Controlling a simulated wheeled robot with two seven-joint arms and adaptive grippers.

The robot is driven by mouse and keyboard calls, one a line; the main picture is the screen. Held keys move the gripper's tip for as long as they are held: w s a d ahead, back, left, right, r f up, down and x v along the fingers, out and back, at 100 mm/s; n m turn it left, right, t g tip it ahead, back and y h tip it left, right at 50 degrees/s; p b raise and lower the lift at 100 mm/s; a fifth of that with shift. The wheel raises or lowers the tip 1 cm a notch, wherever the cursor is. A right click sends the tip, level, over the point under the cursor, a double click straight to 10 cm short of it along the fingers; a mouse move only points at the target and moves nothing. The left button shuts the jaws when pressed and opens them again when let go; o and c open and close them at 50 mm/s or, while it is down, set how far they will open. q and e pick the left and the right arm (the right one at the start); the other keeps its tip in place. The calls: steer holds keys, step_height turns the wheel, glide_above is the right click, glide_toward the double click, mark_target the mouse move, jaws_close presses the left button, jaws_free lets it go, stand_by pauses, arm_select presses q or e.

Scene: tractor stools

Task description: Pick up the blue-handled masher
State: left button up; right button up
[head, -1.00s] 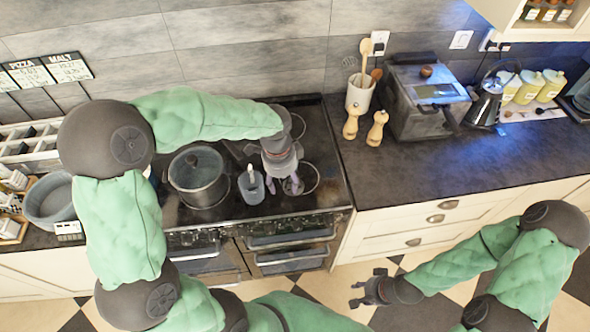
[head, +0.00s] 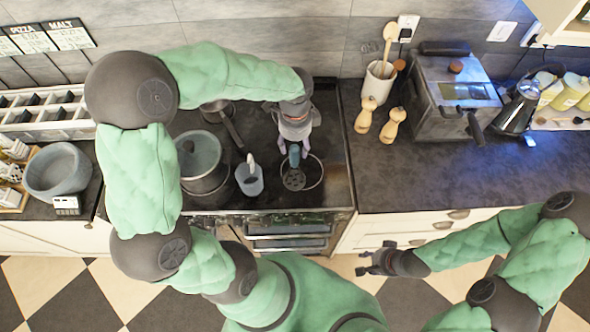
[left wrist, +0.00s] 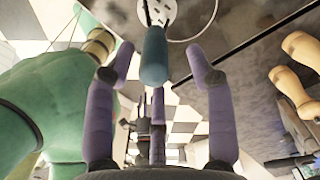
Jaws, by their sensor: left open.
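The blue-handled masher (head: 294,155) stands over the front right of the black hob, its perforated head down and its handle up. In the left wrist view its handle (left wrist: 154,57) points toward my left gripper (left wrist: 158,65), with the pierced head beyond it. My left gripper (head: 292,138) is open, just behind and above the handle. Its purple fingers spread on both sides of the handle end with gaps visible, and no grip shows. My right gripper (head: 367,262) is open and empty, out in front of the counter over the floor.
A grey-blue jug (head: 249,181) stands close left of the masher, with a lidded pot (head: 203,165) further left. A pan (head: 222,115) sits behind. Wooden mills (head: 393,124) and a fryer (head: 440,100) stand right of the hob. The right counter's front is clear.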

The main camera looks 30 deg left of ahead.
mark_target(295, 157)
arm_select(q)
steer(key=shift+f, duration=0.3)
steer(key=f, duration=0.4)
steer(key=shift+s+d, duration=0.1)
steer(key=shift+s, duration=0.3)
steer(key=shift+w+f, duration=0.1)
steer(key=shift+f, duration=0.45)
jaws_close()
